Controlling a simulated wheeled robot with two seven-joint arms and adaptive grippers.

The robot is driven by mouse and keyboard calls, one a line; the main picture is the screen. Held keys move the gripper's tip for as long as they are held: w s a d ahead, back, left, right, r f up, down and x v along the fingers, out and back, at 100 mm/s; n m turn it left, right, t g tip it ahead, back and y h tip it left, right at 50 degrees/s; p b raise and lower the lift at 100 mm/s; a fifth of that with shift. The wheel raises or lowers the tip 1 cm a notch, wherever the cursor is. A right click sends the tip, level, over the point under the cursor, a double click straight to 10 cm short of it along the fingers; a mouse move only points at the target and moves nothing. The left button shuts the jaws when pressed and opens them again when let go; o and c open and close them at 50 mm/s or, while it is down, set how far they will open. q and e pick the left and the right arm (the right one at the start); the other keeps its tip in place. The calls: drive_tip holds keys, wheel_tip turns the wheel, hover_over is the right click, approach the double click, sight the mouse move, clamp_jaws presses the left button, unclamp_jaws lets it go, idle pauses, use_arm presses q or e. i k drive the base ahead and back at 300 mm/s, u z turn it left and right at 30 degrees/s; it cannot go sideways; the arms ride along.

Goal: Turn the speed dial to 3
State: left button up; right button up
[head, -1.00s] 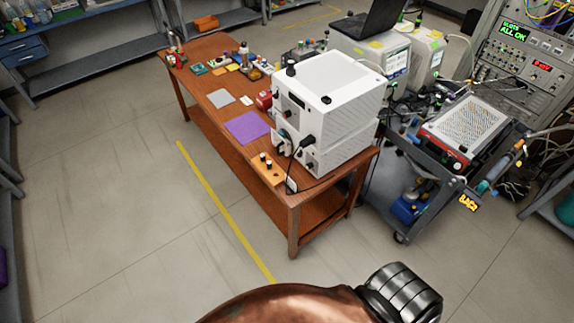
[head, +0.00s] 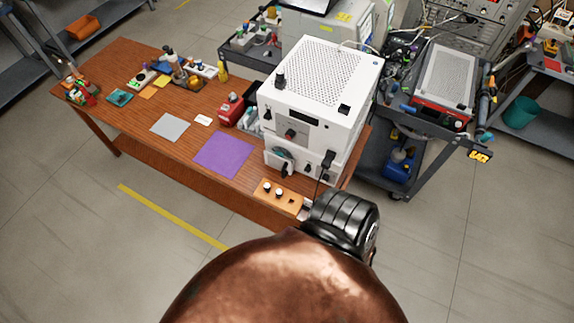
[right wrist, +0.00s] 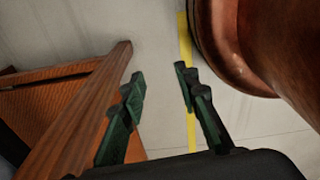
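The white two-part machine (head: 322,75) stands at the right end of the wooden table in the head view. Its front carries a dark display, a reddish knob (head: 290,133), a round grey-green part (head: 279,159) and several dark knobs below. I cannot tell which knob is the speed dial, and no numbers are readable. My right gripper (right wrist: 158,78) is open and empty in the right wrist view, beside the table edge and above the floor. It does not show in the head view. My left gripper is in neither view.
The wooden table (head: 130,75) holds a purple mat (head: 223,154), a grey mat (head: 170,127), a red item (head: 231,109) and an orange block with small knobs (head: 278,197). A dark cart (head: 440,136) stands close on the right. Floor is free in front.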

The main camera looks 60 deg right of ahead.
sight(325, 177)
drive_tip(key=i, duration=1.95)
drive_tip(key=z, duration=4.15)
drive_tip(key=i, duration=0.5)
